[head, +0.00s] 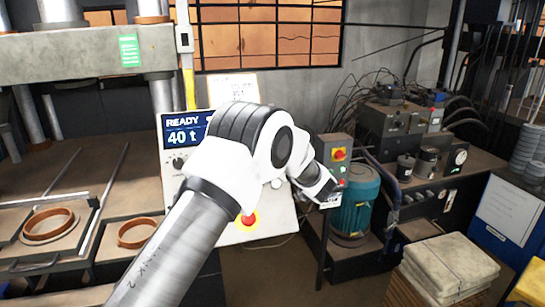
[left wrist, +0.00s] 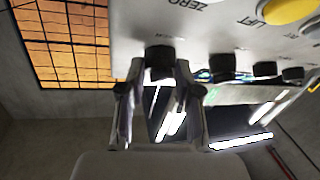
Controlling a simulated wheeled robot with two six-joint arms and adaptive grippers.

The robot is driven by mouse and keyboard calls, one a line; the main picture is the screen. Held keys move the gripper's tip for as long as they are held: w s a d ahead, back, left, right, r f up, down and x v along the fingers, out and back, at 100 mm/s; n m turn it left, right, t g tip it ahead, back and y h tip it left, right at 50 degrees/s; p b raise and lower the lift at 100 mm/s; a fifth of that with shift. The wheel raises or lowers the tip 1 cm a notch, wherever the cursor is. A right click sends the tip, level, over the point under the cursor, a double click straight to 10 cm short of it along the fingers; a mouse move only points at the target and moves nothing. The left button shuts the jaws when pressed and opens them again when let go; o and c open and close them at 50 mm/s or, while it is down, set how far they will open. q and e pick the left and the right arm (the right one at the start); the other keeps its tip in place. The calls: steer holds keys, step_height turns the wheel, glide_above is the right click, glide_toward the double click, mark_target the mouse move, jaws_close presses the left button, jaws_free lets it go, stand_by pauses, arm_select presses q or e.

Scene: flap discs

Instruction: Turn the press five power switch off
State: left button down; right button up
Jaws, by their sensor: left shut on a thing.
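The white press control panel (head: 170,205) reads READY and 40 t; it also shows in the left wrist view (left wrist: 140,25), with lettering upside down. A row of black knobs crosses it there. My left gripper (left wrist: 160,80) is shut on the end black knob (left wrist: 159,58), one finger on each side. That knob's label is too small to read. In the head view my left arm covers the panel's middle and right, and I cannot make out the fingertips. Another black knob (head: 178,162) sits under the display. My right gripper is out of view.
A neighbouring black knob (left wrist: 222,64) and a yellow LIFT button (left wrist: 288,9) are close by. A red stop button (head: 249,221) is low on the panel.

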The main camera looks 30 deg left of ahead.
arm_select(q)
steer(key=shift+w+r+n+g+y, duration=0.15)
steer(key=shift+n+g, duration=0.2)
steer(key=shift+n, duration=0.25)
steer(key=shift+w+n+g+y, duration=0.15)
steer(key=shift+n+g, duration=0.2)
steer(key=shift+n, duration=0.25)
steer(key=n+g, duration=0.2)
steer(key=n, duration=0.1)
steer(key=shift+r+n+g, duration=0.1)
steer(key=shift+n+g, duration=0.2)
steer(key=n+g, duration=0.1)
steer(key=n, duration=0.1)
steer(key=n+g+h+p, duration=0.1)
steer(key=n+g, duration=0.1)
steer(key=n, duration=0.1)
steer(key=shift+w+r+h, duration=0.15)
steer(key=shift+w+h, duration=0.05)
steer(key=shift+h, duration=0.1)
steer(key=shift+n+g, duration=0.3)
steer(key=shift+g, duration=0.1)
steer(key=c, duration=0.8)
jaws_free()
steer(key=shift+a+f, duration=0.2)
steer(key=shift+a, duration=0.05)
steer(key=v, duration=1.2)
steer(key=shift+r, duration=0.1)
